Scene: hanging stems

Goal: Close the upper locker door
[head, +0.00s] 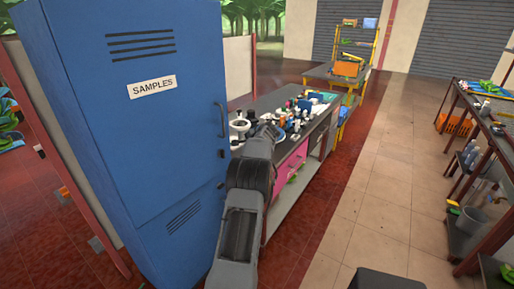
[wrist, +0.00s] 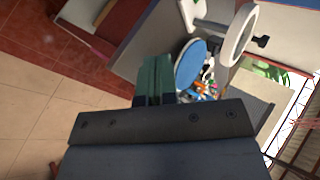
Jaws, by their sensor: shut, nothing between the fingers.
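The blue locker stands at the left in the head view. Its upper door (head: 150,125) bears a SAMPLES label, upper vents and a dark handle at its right edge. This door looks flush with the locker front; I see no open gap. The lower door (head: 185,245) also looks shut. My arm rises to the right of the locker, its end (head: 268,131) over the bench side, apart from the upper door as far as I can tell. In the wrist view my gripper (wrist: 155,75) has its green-grey fingers together, holding nothing. The locker door is not recognisable there.
A dark-topped bench (head: 320,125) with several bottles, instruments and a pink drawer front (head: 290,165) stands right of the locker. A yellow shelf cart (head: 350,75) stands behind it. Another table (head: 480,110) is at the far right. The tiled floor between (head: 380,200) is clear.

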